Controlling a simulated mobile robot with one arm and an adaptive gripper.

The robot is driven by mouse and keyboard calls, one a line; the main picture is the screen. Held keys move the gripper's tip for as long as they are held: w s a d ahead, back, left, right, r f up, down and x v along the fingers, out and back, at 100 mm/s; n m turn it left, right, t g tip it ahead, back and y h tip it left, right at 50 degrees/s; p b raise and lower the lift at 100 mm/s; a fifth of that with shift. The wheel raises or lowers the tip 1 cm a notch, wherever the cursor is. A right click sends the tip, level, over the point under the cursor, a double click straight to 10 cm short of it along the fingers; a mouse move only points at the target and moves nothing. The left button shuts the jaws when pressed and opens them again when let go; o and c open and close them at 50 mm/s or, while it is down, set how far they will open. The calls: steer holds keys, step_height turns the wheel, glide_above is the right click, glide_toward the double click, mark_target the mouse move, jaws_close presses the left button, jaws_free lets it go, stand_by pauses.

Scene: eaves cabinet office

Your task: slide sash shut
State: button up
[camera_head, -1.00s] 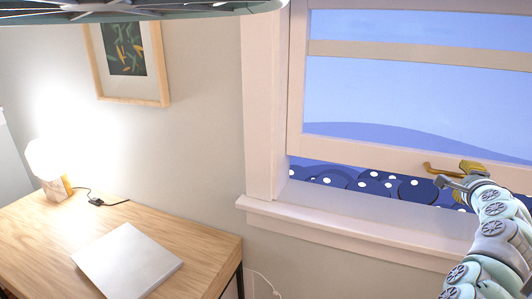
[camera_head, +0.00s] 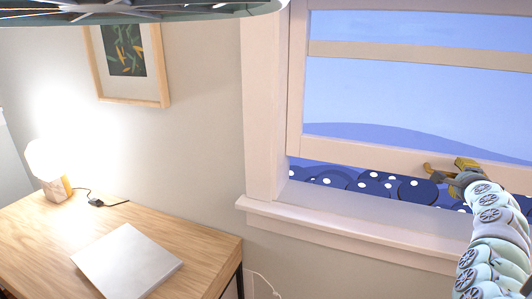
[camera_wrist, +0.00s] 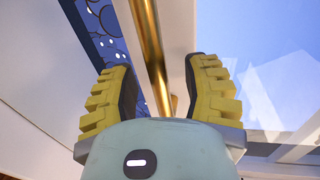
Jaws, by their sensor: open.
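The window sash (camera_head: 350,153) is partly raised, with a gap between its bottom rail and the sill (camera_head: 330,223). A brass bar handle (camera_head: 429,168) is on the bottom rail. My gripper (camera_head: 455,171) is at this handle, at the right of the head view. In the wrist view, the yellow-padded fingers of my gripper (camera_wrist: 160,80) are open. The brass handle (camera_wrist: 150,45) runs between them, with space visible on both sides. My gripper hides part of the handle in the head view.
A wooden desk (camera_head: 35,235) with a closed silver laptop (camera_head: 128,260) and a lit lamp (camera_head: 50,170) stands at the left. A framed picture (camera_head: 160,75) hangs on the wall. The window frame (camera_head: 265,100) borders the sash's left side.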

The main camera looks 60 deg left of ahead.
jaws_close()
steer(key=shift+f, duration=0.15)
stand_by(0.4)
step_height(320, 180, down, 12)
steer(key=b, duration=1.1)
steer(key=shift+f, duration=0.2)
steer(key=shift+c, duration=0.3)
jaws_free()
steer(key=shift+r, duration=0.1)
